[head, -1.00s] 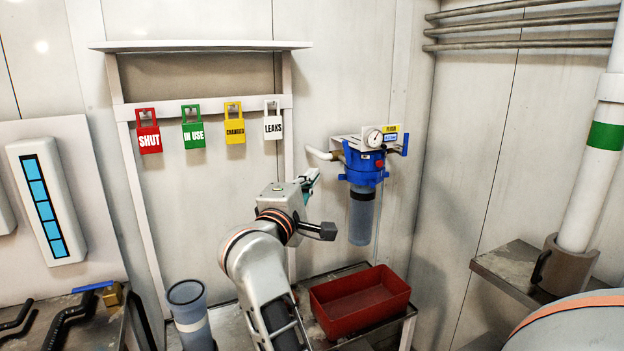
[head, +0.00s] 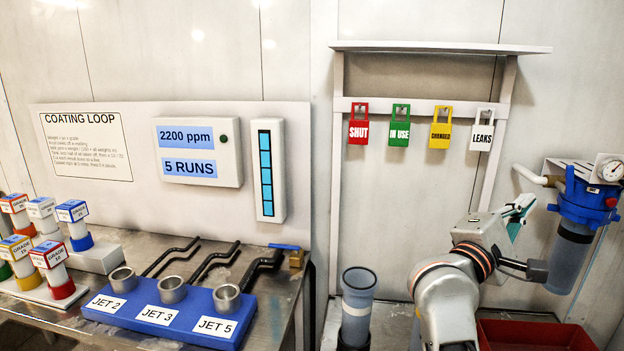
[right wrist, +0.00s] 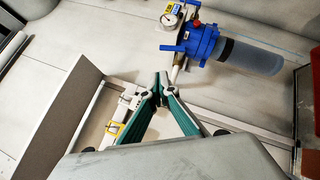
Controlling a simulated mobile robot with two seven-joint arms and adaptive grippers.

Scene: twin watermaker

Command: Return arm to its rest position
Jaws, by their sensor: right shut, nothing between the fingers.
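My right arm comes up from the lower right of the head view. Its gripper (head: 521,207) is shut and empty, raised in front of the wall. It sits below and right of the white LEAKS tag (head: 482,130) and left of the blue filter housing (head: 588,200). In the right wrist view the teal fingers (right wrist: 161,82) meet at their tips with nothing between them. The filter housing (right wrist: 200,42) shows beyond them there. Whether the fingers touch anything behind them is hard to tell, but they look apart from it. My left gripper is not in view.
A grey-blue cylinder (head: 357,303) stands left of my arm. A red bin (head: 535,335) lies below the gripper. SHUT, IN USE and CHANGED tags hang under a shelf (head: 440,47). A bench at left holds a blue jet block (head: 205,299), graded bottles and black pipes.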

